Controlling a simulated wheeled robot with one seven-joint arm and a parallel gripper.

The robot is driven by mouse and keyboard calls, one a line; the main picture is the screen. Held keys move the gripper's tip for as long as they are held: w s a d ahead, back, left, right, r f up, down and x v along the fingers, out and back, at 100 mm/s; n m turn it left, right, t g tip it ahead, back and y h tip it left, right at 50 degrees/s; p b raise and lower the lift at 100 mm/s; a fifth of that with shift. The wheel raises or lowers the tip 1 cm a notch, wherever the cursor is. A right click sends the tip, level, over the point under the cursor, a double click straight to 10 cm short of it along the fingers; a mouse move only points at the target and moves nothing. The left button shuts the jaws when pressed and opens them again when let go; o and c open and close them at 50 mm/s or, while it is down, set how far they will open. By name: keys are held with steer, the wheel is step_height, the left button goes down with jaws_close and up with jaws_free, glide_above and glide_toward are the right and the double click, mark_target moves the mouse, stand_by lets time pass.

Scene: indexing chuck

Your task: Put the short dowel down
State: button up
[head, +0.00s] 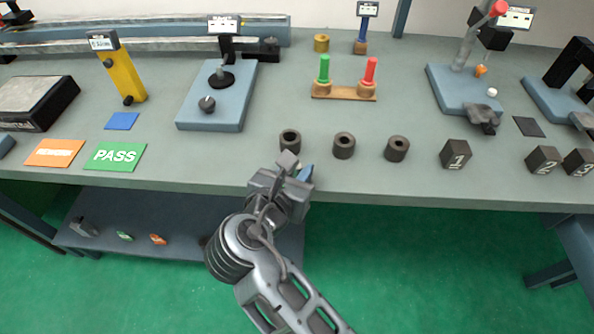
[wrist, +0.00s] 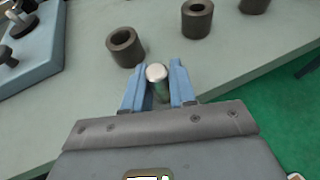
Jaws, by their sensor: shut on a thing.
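In the head view my gripper (head: 298,170) is at the front edge of the grey workbench (head: 230,170), just in front of the leftmost dark bushing. The dowel cannot be made out in the head view. In the wrist view the dowel appears just in front of a dark hollow bushing (wrist: 125,46), apart from it.
Two more dark bushings (head: 344,146) (head: 397,149) stand to the right, then numbered black blocks (head: 455,154). A green PASS mat (head: 115,156) and an orange mat (head: 54,152) lie at left. A blue-grey fixture plate (head: 217,100) and a wooden peg stand (head: 343,92) are farther back.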

jaws_close()
steer(key=shift+r, duration=0.1)
